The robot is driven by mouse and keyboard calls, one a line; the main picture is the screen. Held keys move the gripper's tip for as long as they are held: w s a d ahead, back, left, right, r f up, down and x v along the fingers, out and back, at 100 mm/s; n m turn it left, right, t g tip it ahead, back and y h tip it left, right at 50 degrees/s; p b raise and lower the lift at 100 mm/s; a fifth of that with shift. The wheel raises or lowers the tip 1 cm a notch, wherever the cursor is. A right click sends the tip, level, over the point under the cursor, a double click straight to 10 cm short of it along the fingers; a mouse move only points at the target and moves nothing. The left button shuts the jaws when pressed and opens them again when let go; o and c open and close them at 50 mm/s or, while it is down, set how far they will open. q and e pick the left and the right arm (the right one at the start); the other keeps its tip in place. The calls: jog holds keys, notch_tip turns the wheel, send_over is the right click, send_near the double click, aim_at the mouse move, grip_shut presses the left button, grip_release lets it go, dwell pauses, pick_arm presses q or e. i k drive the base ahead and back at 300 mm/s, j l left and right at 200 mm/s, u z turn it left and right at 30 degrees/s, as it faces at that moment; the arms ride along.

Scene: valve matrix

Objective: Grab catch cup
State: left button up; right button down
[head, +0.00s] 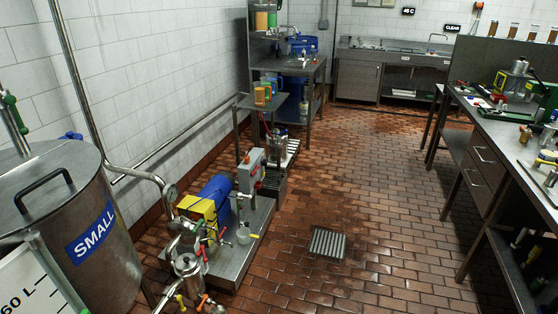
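Neither of my grippers shows in the head view.
A steel tank marked SMALL (85,225) fills the left. A blue and yellow pump (207,205) and valve pipework (188,266) stand beside it. A cluttered workbench (490,125) runs along the right. The tiled floor between has a drain grate (328,243) and looks clear.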

aim_at(243, 235)
jog(key=i+l+z, duration=0.35)
jog(key=i, duration=0.65)
jog(key=i+z, duration=0.35)
jog(key=i, duration=0.6)
